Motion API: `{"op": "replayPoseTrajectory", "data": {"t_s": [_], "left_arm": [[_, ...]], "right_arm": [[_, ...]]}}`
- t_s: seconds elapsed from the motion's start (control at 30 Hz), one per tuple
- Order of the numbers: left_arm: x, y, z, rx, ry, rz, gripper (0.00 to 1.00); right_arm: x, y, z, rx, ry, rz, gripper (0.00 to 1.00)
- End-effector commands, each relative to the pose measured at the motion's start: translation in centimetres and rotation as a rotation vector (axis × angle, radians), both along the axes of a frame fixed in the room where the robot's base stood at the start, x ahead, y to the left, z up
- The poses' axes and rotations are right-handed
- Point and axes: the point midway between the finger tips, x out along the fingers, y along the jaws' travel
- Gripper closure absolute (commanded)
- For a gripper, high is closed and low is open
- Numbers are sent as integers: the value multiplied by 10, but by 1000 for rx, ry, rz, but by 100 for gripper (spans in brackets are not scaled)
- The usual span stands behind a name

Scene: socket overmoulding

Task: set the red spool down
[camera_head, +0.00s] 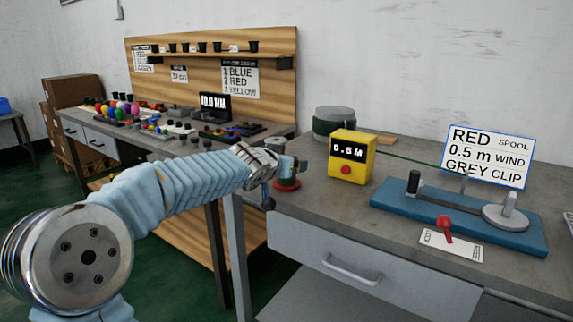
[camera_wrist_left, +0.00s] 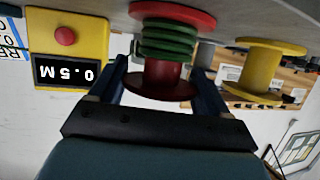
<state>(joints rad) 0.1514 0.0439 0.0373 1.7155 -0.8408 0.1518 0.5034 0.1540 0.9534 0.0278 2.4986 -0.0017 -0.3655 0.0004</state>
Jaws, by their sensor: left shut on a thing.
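The red spool (camera_head: 287,184) is at the left end of the near bench, with its red lower flange showing below my left gripper (camera_head: 283,166). In the left wrist view, which is upside down, the red spool (camera_wrist_left: 173,73) carries green wire (camera_wrist_left: 167,40) and stands between the two fingers of my left gripper (camera_wrist_left: 160,84). The gripper is shut on it. The spool looks upright, its flange at or very close to the grey bench top (camera_head: 330,202); I cannot tell if it touches. My right gripper is not in view.
A yellow box reading 0.5 M (camera_head: 350,157) stands right of the spool. A yellow spool (camera_wrist_left: 268,70) shows beside it in the wrist view. A blue winding fixture (camera_head: 455,222), a red lever (camera_head: 445,226) and a sign (camera_head: 489,156) are further right. A round grey-topped drum (camera_head: 335,121) stands behind.

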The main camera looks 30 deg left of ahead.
Motion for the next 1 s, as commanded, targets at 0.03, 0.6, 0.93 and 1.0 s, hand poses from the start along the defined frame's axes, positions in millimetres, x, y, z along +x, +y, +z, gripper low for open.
{"op": "replayPoseTrajectory", "data": {"t_s": [0.03,0.6,0.93,1.0], "left_arm": [[0,0,-3,0,-1,0,53],[-15,-1,9,0,-3,1,0],[-85,-10,34,0,-4,1,0],[-96,-11,37,0,-2,1,0]], "right_arm": [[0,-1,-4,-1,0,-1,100],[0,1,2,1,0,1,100],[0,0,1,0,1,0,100],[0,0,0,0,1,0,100]]}}
